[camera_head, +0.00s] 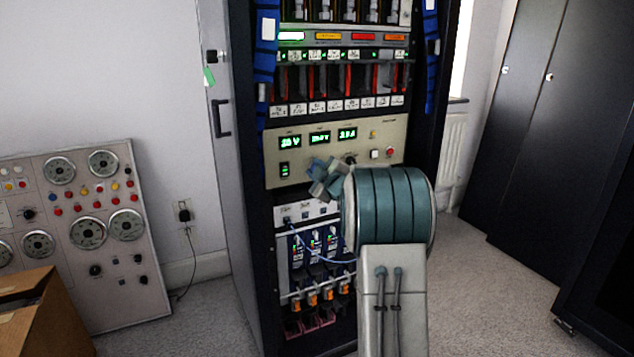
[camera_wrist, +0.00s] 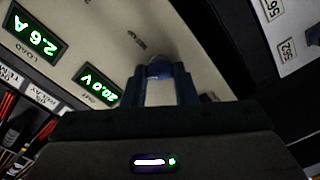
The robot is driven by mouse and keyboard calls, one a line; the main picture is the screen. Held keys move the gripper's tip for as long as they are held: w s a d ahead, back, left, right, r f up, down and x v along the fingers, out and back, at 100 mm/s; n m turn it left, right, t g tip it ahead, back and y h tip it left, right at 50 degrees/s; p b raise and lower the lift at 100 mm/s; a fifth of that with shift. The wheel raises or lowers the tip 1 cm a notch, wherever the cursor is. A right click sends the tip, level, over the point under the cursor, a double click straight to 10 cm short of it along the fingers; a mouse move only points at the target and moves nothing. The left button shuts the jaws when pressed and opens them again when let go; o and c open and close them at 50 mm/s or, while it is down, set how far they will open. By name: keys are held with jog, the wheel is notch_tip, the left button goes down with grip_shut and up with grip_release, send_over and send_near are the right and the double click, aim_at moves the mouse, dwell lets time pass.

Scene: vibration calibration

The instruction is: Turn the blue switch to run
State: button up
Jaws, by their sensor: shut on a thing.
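The blue switch (camera_wrist: 159,70) is a small rounded knob on the beige panel (camera_wrist: 110,50) in the wrist view. My gripper (camera_wrist: 159,78) is shut on it, with one blue finger on each side. In the head view my gripper (camera_head: 322,178) is at the lower middle of the beige panel (camera_head: 270,165), below the green displays, and the switch is hidden there. A small dark marking (camera_wrist: 136,42) beside the switch is too small to read, so I cannot tell which position it points to.
The panel has lit green displays (camera_head: 320,138), a black knob (camera_head: 350,159) and a red button (camera_head: 390,152), close to my gripper. Blue cables (camera_head: 318,250) hang below. A cardboard box (camera_head: 50,315) and gauge board (camera_head: 130,275) stand at left. Floor at right is clear.

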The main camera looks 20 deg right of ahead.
jog(key=shift+f+n+b, duration=0.2)
jog(key=shift+n+b, duration=2.9)
jog(key=shift+n, duration=0.5)
jog(key=o, duration=1)
jog(key=shift+r, duration=0.1)
jog(key=s, duration=0.4)
jog(key=s+p, duration=0.1)
jog(key=s, duration=0.4)
jog(key=s+p, duration=0.1)
jog(key=s, duration=0.4)
jog(key=shift+d, duration=0.25)
jog(key=shift+w, duration=0.1)
